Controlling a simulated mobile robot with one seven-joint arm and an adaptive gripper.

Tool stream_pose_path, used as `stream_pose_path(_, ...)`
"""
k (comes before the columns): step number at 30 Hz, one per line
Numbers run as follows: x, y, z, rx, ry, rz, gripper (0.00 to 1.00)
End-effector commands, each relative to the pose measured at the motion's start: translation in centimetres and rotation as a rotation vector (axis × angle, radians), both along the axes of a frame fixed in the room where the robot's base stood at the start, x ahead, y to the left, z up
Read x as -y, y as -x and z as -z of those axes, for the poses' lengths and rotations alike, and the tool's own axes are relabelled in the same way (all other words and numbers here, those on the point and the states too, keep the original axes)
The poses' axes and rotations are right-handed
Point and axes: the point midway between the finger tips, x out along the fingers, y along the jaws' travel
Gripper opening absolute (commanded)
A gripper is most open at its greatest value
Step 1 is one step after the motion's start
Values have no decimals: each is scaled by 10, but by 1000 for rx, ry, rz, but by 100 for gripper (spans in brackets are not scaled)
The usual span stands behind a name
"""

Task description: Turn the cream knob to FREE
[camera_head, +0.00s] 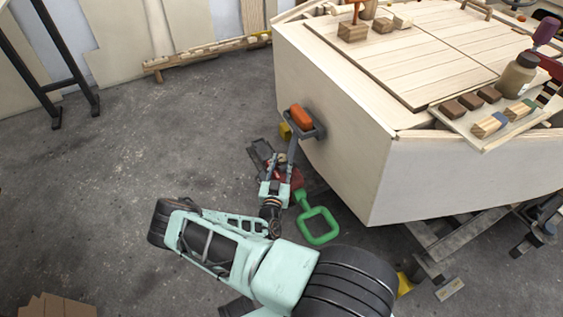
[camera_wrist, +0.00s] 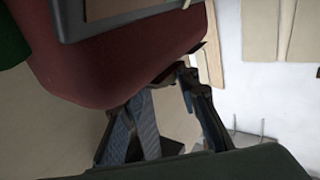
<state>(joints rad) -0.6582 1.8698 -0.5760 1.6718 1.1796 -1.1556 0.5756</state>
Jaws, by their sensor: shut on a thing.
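I cannot make out the cream knob or a FREE mark in either view. My gripper (camera_head: 285,160) is low beside the near side of the pale hull (camera_head: 335,110), just below a dark bracket (camera_head: 317,131) holding an orange block (camera_head: 301,117). In the wrist view my gripper (camera_wrist: 165,105) has its fingers close together. A large dark red body (camera_wrist: 100,60) fills the upper left there and covers part of the fingers. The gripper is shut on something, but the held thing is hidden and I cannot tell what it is.
A green square handle (camera_head: 318,225) and a red thing (camera_head: 296,178) are close by my gripper. A board (camera_head: 488,125) with blocks and a brown jar (camera_head: 517,75) lies on the hull's right corner. A black stand (camera_head: 75,75) is at left. Grey floor (camera_head: 110,180) is clear there.

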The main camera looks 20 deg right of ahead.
Motion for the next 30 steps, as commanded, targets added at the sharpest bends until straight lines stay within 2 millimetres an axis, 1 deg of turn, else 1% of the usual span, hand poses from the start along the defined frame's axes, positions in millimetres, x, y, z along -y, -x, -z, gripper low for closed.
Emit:
stream_pose_path(5, 1, 0, -1, -1, 2, -14, 5)
stream_pose_path(11, 3, 2, -1, -4, 4, -89, 5)
stream_pose_path(24, 10, 4, 1, -2, 1, -407, 5)
stream_pose_path(30, 12, 3, 1, 1, 1, -525, 5)
